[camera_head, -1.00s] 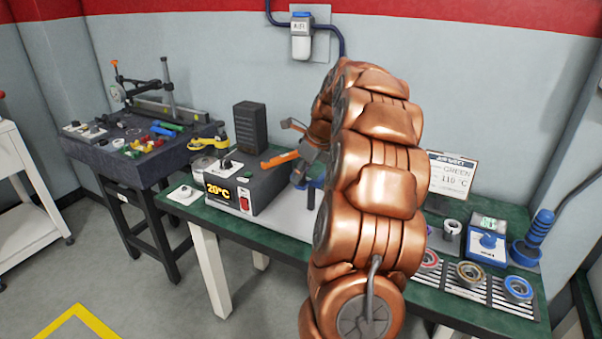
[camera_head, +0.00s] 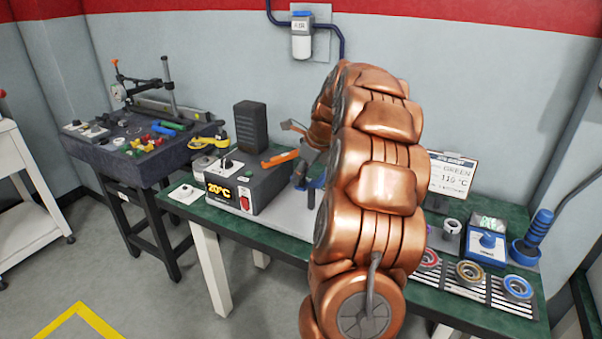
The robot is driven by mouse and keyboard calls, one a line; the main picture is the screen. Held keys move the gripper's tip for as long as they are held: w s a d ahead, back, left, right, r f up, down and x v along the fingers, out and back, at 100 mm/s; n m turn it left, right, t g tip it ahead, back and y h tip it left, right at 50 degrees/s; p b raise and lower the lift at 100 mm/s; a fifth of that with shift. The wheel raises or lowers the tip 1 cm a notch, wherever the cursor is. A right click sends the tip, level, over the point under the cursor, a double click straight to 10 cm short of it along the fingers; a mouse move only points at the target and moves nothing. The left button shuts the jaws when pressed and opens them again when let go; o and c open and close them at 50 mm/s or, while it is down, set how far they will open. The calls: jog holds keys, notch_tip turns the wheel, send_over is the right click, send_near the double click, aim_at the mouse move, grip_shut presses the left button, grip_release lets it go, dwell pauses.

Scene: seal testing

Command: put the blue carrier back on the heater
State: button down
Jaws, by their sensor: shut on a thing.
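My gripper (camera_head: 302,170) is left of my copper arm, over the back of the green bench. It is shut on a small dark and blue piece (camera_head: 314,184), which looks like the blue carrier; my arm partly hides it. The heater (camera_head: 247,192) appears to be the dark box with a yellow "20°C" display and a red switch, just left of my gripper. An orange bar (camera_head: 279,159) lies at its top right edge. I cannot tell whether the held piece touches the surface below.
Right of my arm stand a sign (camera_head: 452,176), a blue device (camera_head: 487,242), a blue-handled tool (camera_head: 539,232) in a round base, and several rings on a slotted rack (camera_head: 500,292). A dark tower (camera_head: 250,125) stands behind the heater. A cluttered side table (camera_head: 125,160) is at left.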

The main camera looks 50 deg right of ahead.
jog(key=shift+f+b, duration=0.6)
jog(key=shift+f, duration=4.75)
jog(key=shift+f, duration=0.6)
jog(key=c, duration=0.8)
grip_release()
jog(key=shift+c, duration=0.2)
jog(key=shift+r+p, duration=0.15)
jog(key=shift+p, duration=0.15)
jog(key=shift+r+p, duration=3.15)
jog(key=shift+r, duration=2.25)
